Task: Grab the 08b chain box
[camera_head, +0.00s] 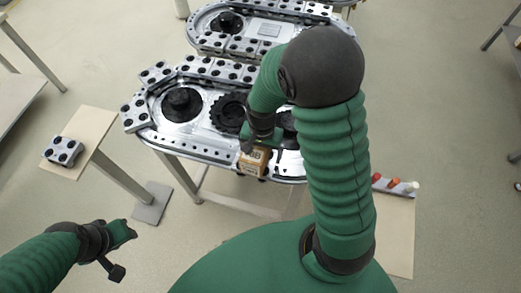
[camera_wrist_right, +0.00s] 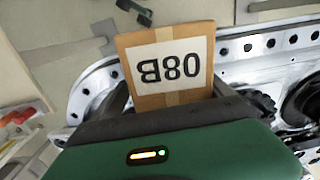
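The 08b chain box (camera_head: 253,161) is a small brown carton with a white label, at the near edge of the ring track, just below my right gripper (camera_head: 257,147). In the right wrist view the box (camera_wrist_right: 168,65) shows its "08B" label upside down. It sits between the two spread dark fingers of my right gripper (camera_wrist_right: 172,100). Whether both fingers press on it is not clear. My left gripper (camera_head: 118,252) hangs empty at the lower left, away from the track; its finger opening is too small to judge.
The near ring track (camera_head: 150,134) carries dark sprockets and several chain blocks; a second track (camera_head: 200,38) stands behind. A side table (camera_head: 95,125) at left holds a block (camera_head: 63,151). A board (camera_head: 398,235) with coloured cylinders is at right. Floor at lower left is clear.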

